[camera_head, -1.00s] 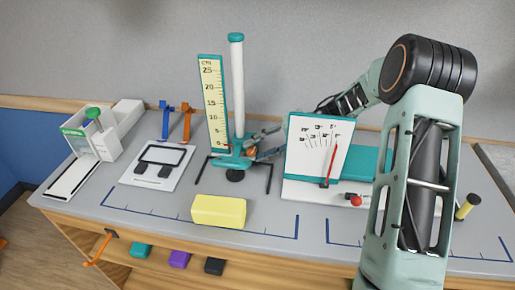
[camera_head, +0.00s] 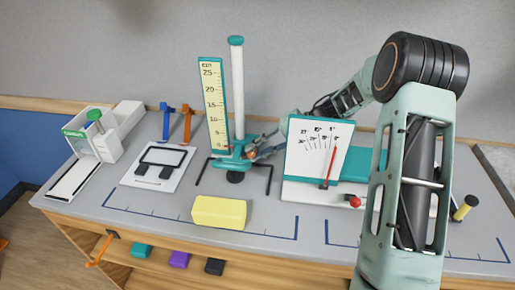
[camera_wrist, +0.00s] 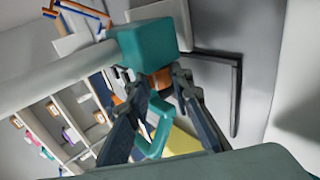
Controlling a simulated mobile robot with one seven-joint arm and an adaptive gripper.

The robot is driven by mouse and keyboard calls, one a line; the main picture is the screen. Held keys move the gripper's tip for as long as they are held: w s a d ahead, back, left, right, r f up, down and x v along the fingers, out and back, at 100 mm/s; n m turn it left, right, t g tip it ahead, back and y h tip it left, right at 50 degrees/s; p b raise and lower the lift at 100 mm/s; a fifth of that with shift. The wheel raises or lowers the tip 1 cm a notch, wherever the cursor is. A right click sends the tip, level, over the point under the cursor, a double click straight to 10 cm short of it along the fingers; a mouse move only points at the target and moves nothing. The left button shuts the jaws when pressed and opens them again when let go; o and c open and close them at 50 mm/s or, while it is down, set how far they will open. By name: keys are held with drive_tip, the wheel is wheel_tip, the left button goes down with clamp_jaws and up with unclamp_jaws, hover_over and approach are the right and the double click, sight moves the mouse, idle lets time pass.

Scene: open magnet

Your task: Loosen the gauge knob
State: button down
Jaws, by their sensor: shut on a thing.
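The gauge stands at the back of the bench in the head view, with a tall white column (camera_head: 237,90), a teal cap and a yellow scale (camera_head: 213,100). A teal block (camera_wrist: 148,45) on the gauge fills the upper middle of the wrist view. The orange knob (camera_wrist: 160,80) shows beneath that block, between my finger ends. My gripper (camera_wrist: 162,88) is shut on the knob. In the head view my gripper (camera_head: 254,149) is small, at the lower right of the column. The knob's far side is hidden, and its turn cannot be told.
A white dial board (camera_head: 316,145) with a red needle stands right of my gripper, close to my forearm. A yellow block (camera_head: 219,212) lies in front of the gauge. Blue and orange stands (camera_head: 166,120) are at left.

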drive_tip(key=h+p, duration=0.1)
drive_tip(key=p, duration=0.2)
drive_tip(key=r+h+p, duration=0.1)
drive_tip(key=h+p, duration=0.1)
drive_tip(key=p, duration=0.1)
drive_tip(key=shift+a+r+p, duration=0.2)
drive_tip(key=shift+a+p, duration=0.1)
drive_tip(key=shift+a, duration=0.05)
drive_tip(key=h+p, duration=0.2)
drive_tip(key=shift+w+a+f+g+p, duration=0.1)
drive_tip(key=shift+a+g+p, duration=0.05)
drive_tip(key=shift+g+p, duration=0.25)
drive_tip(key=shift+f+h, duration=0.2)
drive_tip(key=shift+h, duration=0.6)
drive_tip(key=c, duration=1.7)
unclamp_jaws()
drive_tip(key=shift+r, duration=0.1)
drive_tip(key=shift+v, duration=3.9)
